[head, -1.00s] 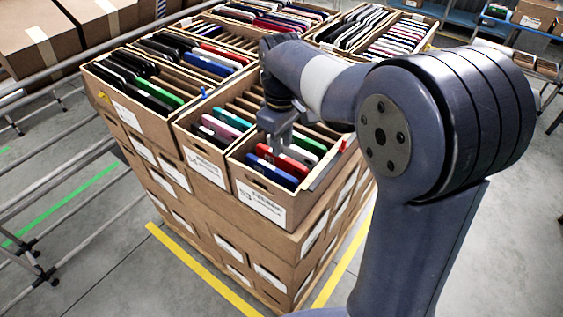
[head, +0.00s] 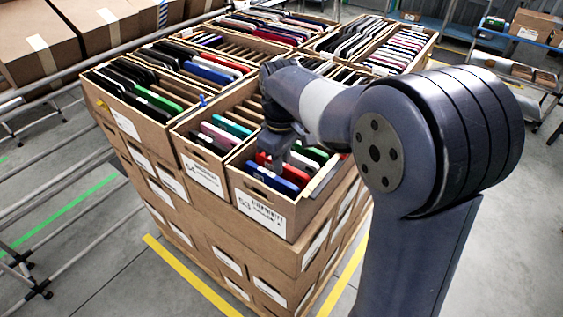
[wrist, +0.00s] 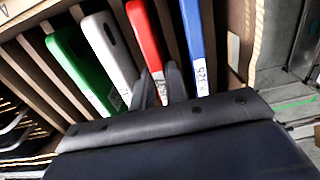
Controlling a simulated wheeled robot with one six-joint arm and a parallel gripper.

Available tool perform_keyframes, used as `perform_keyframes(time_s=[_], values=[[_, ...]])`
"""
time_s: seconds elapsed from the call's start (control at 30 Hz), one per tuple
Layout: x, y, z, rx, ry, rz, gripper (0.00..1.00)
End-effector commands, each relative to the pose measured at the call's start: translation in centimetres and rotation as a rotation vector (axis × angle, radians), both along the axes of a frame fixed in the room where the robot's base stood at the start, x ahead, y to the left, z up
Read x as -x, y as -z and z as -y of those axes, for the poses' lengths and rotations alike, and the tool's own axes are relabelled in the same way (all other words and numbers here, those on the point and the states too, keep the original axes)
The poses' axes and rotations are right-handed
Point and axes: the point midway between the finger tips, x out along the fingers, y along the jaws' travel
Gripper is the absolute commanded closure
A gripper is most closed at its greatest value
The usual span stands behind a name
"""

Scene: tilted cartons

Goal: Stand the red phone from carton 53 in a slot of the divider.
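The red phone (head: 292,171) stands tilted in carton 53 (head: 262,212), the front right carton of the top layer. It also shows in the wrist view (wrist: 144,34), between a white phone (wrist: 106,45) and a blue phone (wrist: 194,35). My gripper (head: 276,152) is down at the red phone and hides part of it. In the wrist view its fingers (wrist: 160,80) are apart, one on each side of the red phone, with little space beside it. Firm contact is not visible. Brown divider slats (wrist: 38,72) form slots beside the phones; some stand empty.
A green phone (wrist: 80,68) stands left of the white one in the wrist view. A blue phone (head: 272,180) stands at the carton's front. Neighbouring cartons (head: 150,119) with upright phones crowd around. Rails (head: 60,190) run along the left.

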Motion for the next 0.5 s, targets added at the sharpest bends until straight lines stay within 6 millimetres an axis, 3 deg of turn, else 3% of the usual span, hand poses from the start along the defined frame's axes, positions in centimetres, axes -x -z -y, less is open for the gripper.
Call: perform_keyframes(time_s=[0.3, 0.5], values=[[0.0, -0.01, 0.0, 0.0, 0.0, 0.0, 1.0], [-0.01, -0.07, 0.0, 0.0, 0.0, 0.001, 1.0]])
